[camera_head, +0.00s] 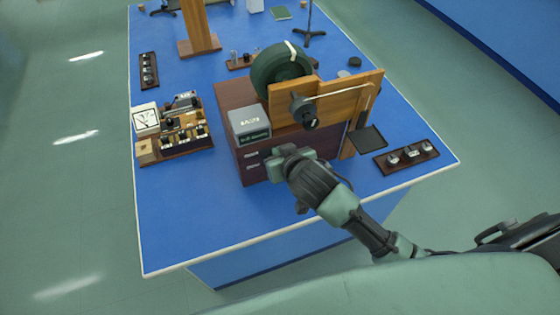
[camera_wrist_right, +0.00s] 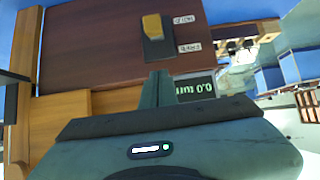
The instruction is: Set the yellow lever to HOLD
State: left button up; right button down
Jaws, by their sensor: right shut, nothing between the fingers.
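The yellow lever (camera_wrist_right: 153,26) shows in the right wrist view on a dark plate (camera_wrist_right: 158,50) fixed to the dark red-brown cabinet (camera_wrist_right: 95,45). It sits near the plate's top end in that picture, level with the upper of two small white labels (camera_wrist_right: 184,19). The lettering is upside down and too small to read surely. In the head view the lever does not show; my right gripper (camera_head: 279,153) is in front of the cabinet's face. In the wrist view that gripper (camera_wrist_right: 161,76) is shut and empty, its tips below the lever plate, apart from the lever. My left gripper is out of view.
A grey box (camera_head: 250,121) with a green display stands on the cabinet. A wooden panel (camera_head: 340,98) with a dark wheel (camera_head: 281,66) rises behind. A black tray (camera_head: 368,139) is to the right. The blue table (camera_head: 190,215) is clear at its front left.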

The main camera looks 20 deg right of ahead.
jog(key=f+p, duration=0.1)
jog(key=f, duration=0.2)
jog(key=shift+s+f, duration=0.5)
jog(key=shift+f, duration=0.15)
jog(key=shift+w, duration=0.1)
